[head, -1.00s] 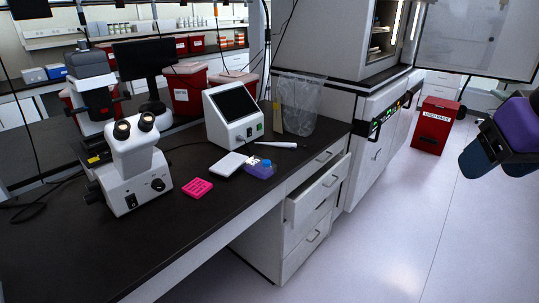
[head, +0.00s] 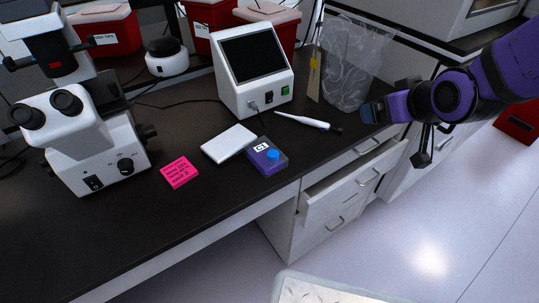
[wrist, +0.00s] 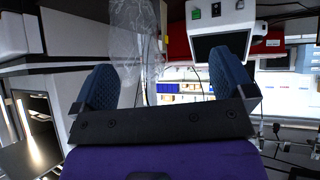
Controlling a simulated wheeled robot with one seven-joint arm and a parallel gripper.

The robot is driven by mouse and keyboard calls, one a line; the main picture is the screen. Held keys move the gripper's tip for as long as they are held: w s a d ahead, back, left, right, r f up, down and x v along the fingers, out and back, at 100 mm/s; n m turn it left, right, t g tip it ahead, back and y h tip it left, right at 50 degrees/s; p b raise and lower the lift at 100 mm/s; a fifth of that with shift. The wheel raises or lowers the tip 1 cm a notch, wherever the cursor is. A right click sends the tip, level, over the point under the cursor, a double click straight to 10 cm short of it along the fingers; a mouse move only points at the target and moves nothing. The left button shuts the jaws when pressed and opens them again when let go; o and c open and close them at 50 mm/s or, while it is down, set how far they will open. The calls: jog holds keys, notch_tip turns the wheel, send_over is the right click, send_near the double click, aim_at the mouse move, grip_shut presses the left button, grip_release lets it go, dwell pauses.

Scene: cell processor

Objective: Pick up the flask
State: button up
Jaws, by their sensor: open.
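The flask (head: 268,158) is a small purple container with a blue cap and a white label reading C1. It lies on the black bench top near the front edge in the head view, beside a white flat box. My gripper (head: 372,112) is to the right of the flask and apart from it, near the bench's right end by the clear bag. In the wrist view my gripper (wrist: 168,85) shows two blue fingers spread wide with nothing between them. The flask does not show in the wrist view.
A white flat box (head: 229,144), pink note pad (head: 179,173) and white pipette-like tool (head: 302,121) lie near the flask. A screen device (head: 254,70) and clear bag (head: 352,65) stand behind. A microscope (head: 80,140) is left. An open drawer (head: 350,185) juts out below.

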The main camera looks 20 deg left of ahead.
jog(key=s+a+f+n+y, duration=0.2)
jog(key=a+f+y, duration=0.1)
jog(key=a+f, duration=0.65)
jog(key=n+y, duration=0.2)
jog(key=y, duration=0.1)
send_near(277, 160)
jog(key=w+a+f, duration=0.1)
jog(key=a+f, duration=0.1)
jog(key=x, duration=0.4)
jog(key=shift+w, duration=0.15)
jog(key=shift+r+x, duration=0.15)
jog(key=shift+x, duration=1.4)
jog(key=shift+r+x, duration=0.2)
jog(key=shift+x, duration=1.35)
jog(key=shift+w, duration=0.15)
jog(key=shift+c, duration=0.5)
jog(key=c, duration=0.6)
